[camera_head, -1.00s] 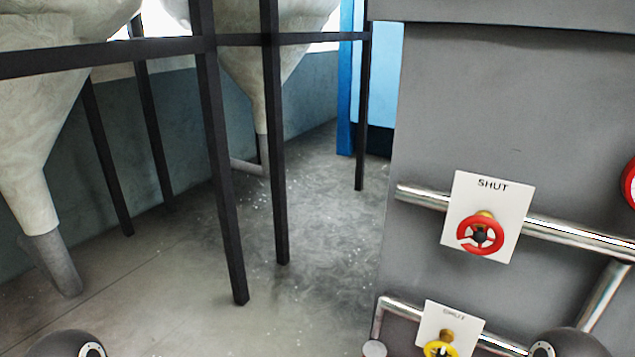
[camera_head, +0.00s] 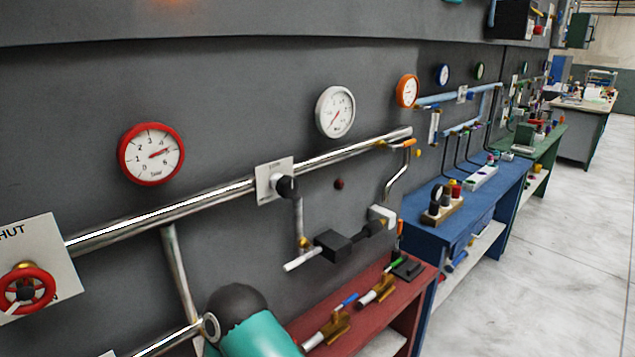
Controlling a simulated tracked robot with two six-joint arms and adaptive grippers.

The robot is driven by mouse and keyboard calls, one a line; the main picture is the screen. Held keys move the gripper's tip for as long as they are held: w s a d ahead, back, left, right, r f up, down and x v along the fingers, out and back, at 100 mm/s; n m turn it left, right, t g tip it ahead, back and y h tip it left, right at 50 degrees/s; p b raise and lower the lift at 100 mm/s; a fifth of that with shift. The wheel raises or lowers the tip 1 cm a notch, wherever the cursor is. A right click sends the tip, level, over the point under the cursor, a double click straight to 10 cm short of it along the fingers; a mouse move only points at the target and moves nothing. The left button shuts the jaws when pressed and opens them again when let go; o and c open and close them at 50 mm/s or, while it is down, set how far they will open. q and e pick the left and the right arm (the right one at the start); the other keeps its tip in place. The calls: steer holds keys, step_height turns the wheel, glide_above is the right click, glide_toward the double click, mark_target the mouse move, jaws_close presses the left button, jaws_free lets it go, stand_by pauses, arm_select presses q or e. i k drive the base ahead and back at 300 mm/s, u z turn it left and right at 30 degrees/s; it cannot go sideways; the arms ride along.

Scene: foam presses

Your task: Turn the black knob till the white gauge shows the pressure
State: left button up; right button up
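The black knob (camera_head: 286,187) sits on a white plate (camera_head: 266,181) on the silver pipe, near the middle of the view. The white gauge (camera_head: 335,111) is on the dark grey wall, above and to the right of the knob. Its needle seems to point to the lower left, but the reading is too small to be sure. Neither of my grippers is in view, and nothing touches the knob.
A red-rimmed gauge (camera_head: 151,153) is on the left and a red valve wheel (camera_head: 26,289) at the left edge. A red bench (camera_head: 399,311) and a blue bench (camera_head: 459,215) stand along the wall. Pale floor (camera_head: 548,270) at the right is clear.

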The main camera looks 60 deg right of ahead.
mark_target(287, 187)
steer(key=u, duration=1.55)
steer(key=i, duration=0.1)
steer(key=z, duration=2.9)
steer(key=k, duration=0.65)
steer(key=z, duration=0.45)
steer(key=i, duration=0.45)
steer(key=u, duration=0.25)
steer(key=k, duration=0.55)
steer(key=z, duration=0.2)
steer(key=i, duration=0.6)
steer(key=u, duration=0.1)
